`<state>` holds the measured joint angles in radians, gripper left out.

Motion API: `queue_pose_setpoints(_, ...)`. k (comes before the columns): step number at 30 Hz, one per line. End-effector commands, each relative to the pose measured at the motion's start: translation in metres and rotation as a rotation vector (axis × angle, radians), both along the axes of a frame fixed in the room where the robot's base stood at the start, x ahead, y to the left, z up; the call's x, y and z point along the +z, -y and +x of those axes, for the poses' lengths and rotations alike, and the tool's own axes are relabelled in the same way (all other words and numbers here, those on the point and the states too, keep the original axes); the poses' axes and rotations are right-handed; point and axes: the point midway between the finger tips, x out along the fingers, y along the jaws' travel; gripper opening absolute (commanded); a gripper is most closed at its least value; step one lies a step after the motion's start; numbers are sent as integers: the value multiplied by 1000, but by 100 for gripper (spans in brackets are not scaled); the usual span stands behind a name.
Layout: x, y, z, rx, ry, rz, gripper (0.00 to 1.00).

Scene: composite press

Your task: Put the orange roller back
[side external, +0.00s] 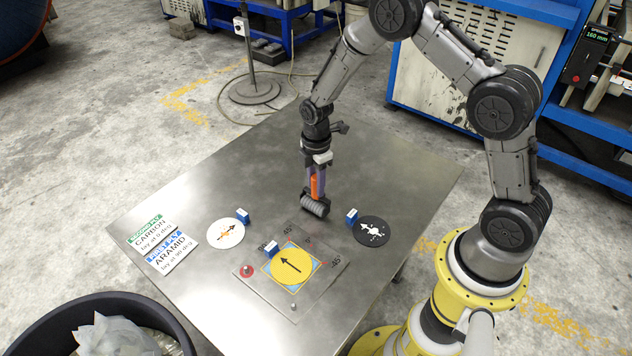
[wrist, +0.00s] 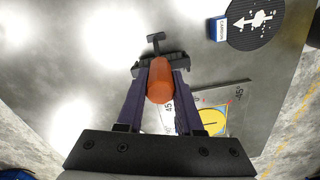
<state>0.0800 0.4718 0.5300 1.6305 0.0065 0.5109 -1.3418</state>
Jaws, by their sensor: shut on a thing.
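The roller has an orange handle (side external: 314,187) and a dark ribbed drum (side external: 316,206). My gripper (side external: 315,180) is shut on the handle and holds the roller upright, drum down, near the far edge of the square plate. I cannot tell whether the drum touches the table or hangs just above it. In the wrist view the orange handle (wrist: 160,82) sits between the two purple fingers of my gripper (wrist: 160,88). Part of the drum's dark frame shows beyond it.
The metal table (side external: 410,170) holds a square plate (side external: 268,288) with a yellow disc (side external: 292,270), a white disc (side external: 225,234), a black disc (side external: 371,231), small blue blocks and two label cards (side external: 165,252). A black bin (side external: 60,320) stands at front left. The table's far side is clear.

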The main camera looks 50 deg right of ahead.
Motion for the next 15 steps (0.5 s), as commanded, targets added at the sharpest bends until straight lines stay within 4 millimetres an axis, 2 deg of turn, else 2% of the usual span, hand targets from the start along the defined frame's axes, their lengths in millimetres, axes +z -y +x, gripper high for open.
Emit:
queue_pose_setpoints(9, -2, 0, 1, 0, 3, 0, 0)
queue_pose_setpoints(10, -2, 0, 1, 0, 3, 0, 37)
queue_pose_setpoints(15, -2, 0, 1, 0, 3, 0, 65)
